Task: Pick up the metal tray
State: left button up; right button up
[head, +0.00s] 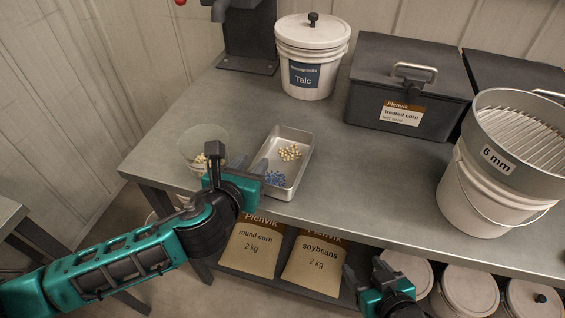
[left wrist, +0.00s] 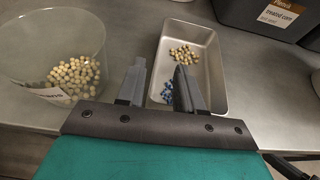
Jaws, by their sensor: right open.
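The metal tray (head: 300,168) is a shallow rectangular pan near the left front of the grey bench. It holds a few pale yellow kernels (head: 289,153) and a small heap of blue seeds (head: 276,178). My left gripper (head: 249,164) is open at the tray's left side. In the left wrist view the tray (left wrist: 206,62) has its left wall in line with the gap between my fingers (left wrist: 160,82); I cannot tell whether they touch it. My right gripper (head: 365,276) is open and empty, low in front of the bench edge.
A clear tub of pale kernels (head: 203,148) stands just left of the tray. A Talc bucket (head: 309,62), a treated-corn box (head: 408,85) and a 6 mm sieve on a bucket (head: 500,190) stand behind and right. The bench between is clear.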

aim_at(257, 156)
pick_arm(q)
jog(key=x, duration=0.5)
jog(key=shift+a+r, duration=0.15)
jog(key=shift+a, duration=0.1)
jog(key=shift+c, duration=0.3)
grip_shut()
